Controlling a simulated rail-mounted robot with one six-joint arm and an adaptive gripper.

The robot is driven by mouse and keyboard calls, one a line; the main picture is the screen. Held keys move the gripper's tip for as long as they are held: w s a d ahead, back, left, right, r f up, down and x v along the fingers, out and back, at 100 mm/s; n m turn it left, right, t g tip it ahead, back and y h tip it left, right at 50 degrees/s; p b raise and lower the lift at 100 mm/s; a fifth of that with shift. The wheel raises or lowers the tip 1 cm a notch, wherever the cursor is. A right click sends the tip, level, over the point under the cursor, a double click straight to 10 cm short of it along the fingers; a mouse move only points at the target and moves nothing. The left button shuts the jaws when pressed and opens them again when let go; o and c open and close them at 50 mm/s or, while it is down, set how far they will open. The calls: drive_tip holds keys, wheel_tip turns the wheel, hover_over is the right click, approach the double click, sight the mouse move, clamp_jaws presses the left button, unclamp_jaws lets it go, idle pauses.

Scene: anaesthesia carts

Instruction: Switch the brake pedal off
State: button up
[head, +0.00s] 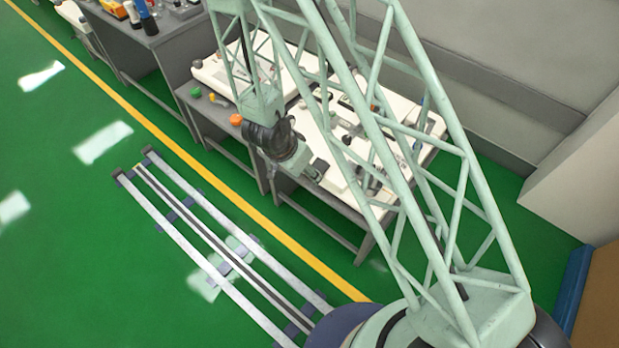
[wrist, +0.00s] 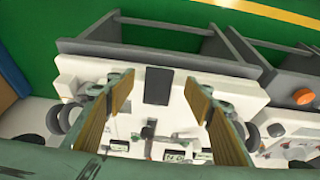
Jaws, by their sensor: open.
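A white cart panel (wrist: 250,98) lies on a grey table and also shows in the head view (head: 335,185). Near its front edge is a dark flat rectangular pad (wrist: 158,90), which looks like the brake pedal; I cannot tell its on or off position. My gripper (wrist: 159,78) is open and empty, with its two tan-faced fingers on either side of the pad in the wrist view. The gap between fingers and panel is unclear. In the head view my gripper (head: 315,170) hangs over the panel's front edge, and the pad cannot be made out.
A small grey lever (wrist: 149,130) and several digital displays (wrist: 175,156) sit further back on the panel. An orange knob (head: 236,119) and green knob (head: 196,92) stand at the neighbouring panel.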

drive_tip(key=shift+b+x, duration=0.9)
drive_tip(key=shift+x, duration=2.15)
drive_tip(key=shift+c, duration=0.7)
drive_tip(key=c, duration=1)
